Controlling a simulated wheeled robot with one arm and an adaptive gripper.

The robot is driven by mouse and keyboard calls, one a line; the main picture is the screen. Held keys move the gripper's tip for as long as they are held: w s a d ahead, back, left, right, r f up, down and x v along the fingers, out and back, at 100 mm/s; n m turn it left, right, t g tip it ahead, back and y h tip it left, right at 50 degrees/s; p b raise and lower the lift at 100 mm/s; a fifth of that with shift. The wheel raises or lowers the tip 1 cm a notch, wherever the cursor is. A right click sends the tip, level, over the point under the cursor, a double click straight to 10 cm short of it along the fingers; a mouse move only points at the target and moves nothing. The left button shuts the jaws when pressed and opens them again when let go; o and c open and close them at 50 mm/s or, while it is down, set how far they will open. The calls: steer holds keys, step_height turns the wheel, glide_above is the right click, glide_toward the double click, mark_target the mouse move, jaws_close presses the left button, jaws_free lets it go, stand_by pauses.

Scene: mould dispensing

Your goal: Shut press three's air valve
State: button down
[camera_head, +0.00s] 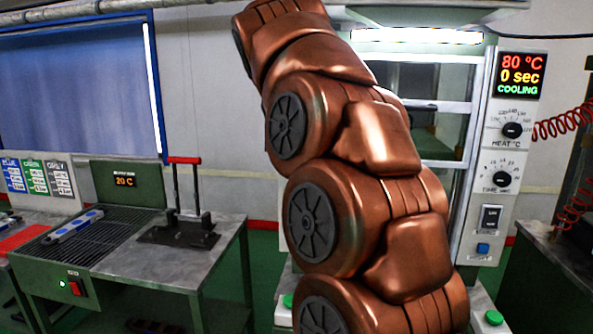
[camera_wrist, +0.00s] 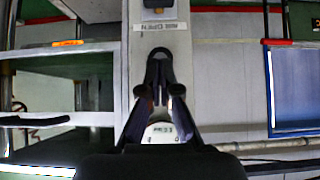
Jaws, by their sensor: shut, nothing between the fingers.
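My gripper (camera_wrist: 160,58) is shut and empty in the wrist view, its fingertips together in front of a pale upright post or panel (camera_wrist: 190,90). A small white label (camera_wrist: 161,26) lies just beyond the fingertips; its text is too small to read surely. I cannot tell the air valve's handle for certain. In the head view my gripper is out of sight, and my copper arm hides much of the press (camera_head: 440,110).
The press's control column (camera_head: 500,190) at right has a display (camera_head: 519,75) reading 80 °C, 0 sec, COOLING, and two knobs. A green-framed bench (camera_head: 200,265) with a cooling grate stands at left. A red coiled hose (camera_head: 560,125) hangs at far right.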

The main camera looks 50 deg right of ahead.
steer(key=s+a+f+p+x, duration=0.1)
steer(key=p+x, duration=0.3)
steer(key=x, duration=0.8)
steer(key=shift+f, duration=0.75)
steer(key=shift+a, duration=0.1)
steer(key=shift+f, duration=0.15)
